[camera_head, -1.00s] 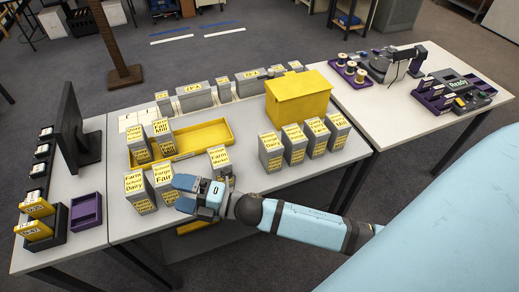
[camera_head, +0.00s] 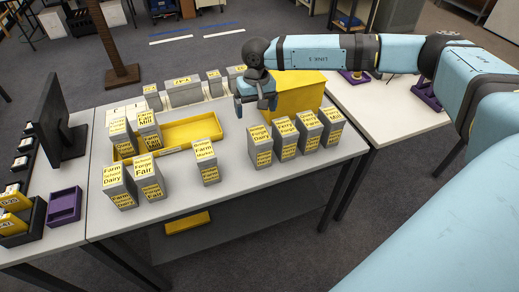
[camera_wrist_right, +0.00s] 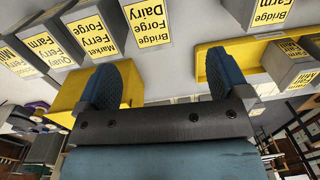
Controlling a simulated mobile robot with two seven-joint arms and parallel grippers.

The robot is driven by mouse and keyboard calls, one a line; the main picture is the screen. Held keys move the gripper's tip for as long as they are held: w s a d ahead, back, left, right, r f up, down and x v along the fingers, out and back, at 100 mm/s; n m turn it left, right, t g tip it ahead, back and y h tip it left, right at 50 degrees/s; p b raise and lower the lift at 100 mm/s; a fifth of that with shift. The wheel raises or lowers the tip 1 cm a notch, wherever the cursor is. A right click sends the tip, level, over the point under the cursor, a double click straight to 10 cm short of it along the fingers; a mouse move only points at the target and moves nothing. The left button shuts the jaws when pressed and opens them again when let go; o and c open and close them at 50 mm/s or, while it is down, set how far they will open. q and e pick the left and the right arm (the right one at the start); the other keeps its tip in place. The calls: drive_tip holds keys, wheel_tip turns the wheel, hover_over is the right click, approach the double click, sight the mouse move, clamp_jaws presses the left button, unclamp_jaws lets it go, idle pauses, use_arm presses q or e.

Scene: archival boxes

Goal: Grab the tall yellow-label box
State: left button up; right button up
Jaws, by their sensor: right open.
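Several grey boxes with yellow labels stand upright on the white table. In the head view, a row at the right holds one reading Bridge Forge Dairy (camera_head: 260,147), one beside it (camera_head: 284,138), another (camera_head: 308,132) and an end box (camera_head: 331,127). Further left stand a Farm Market box (camera_head: 207,162), a Forge Fair box (camera_head: 147,178) and a Farm Dairy box (camera_head: 119,187). My right gripper (camera_head: 257,103) is open and empty, above the table behind the row. The wrist view shows its spread fingers (camera_wrist_right: 167,62), with the Bridge Forge Dairy box (camera_wrist_right: 153,30) ahead, apart from them.
A yellow bin (camera_head: 300,92) stands behind the row, close to my gripper in the picture. A yellow tray (camera_head: 195,130) holds two labelled boxes at its left end. Grey boxes (camera_head: 183,92) line the table's back. A monitor (camera_head: 68,125) stands left.

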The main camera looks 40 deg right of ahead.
sight(259, 133)
drive_tip(key=shift+h, duration=0.3)
drive_tip(key=f, duration=0.2)
drive_tip(key=d+f, duration=0.1)
drive_tip(key=f, duration=0.4)
drive_tip(key=shift+w+d+p, duration=0.2)
drive_tip(key=shift+d+p, duration=0.05)
drive_tip(key=shift+p, duration=0.1)
drive_tip(key=f, duration=0.3)
drive_tip(key=f+p, duration=0.1)
drive_tip(key=f, duration=0.1)
drive_tip(key=shift+s+a+f, duration=0.15)
drive_tip(key=shift+s+f, duration=0.1)
drive_tip(key=shift+s, duration=0.05)
drive_tip(key=shift+f, duration=0.4)
drive_tip(key=c, duration=1.1)
drive_tip(key=shift+r, duration=0.1)
drive_tip(key=shift+c, duration=0.7)
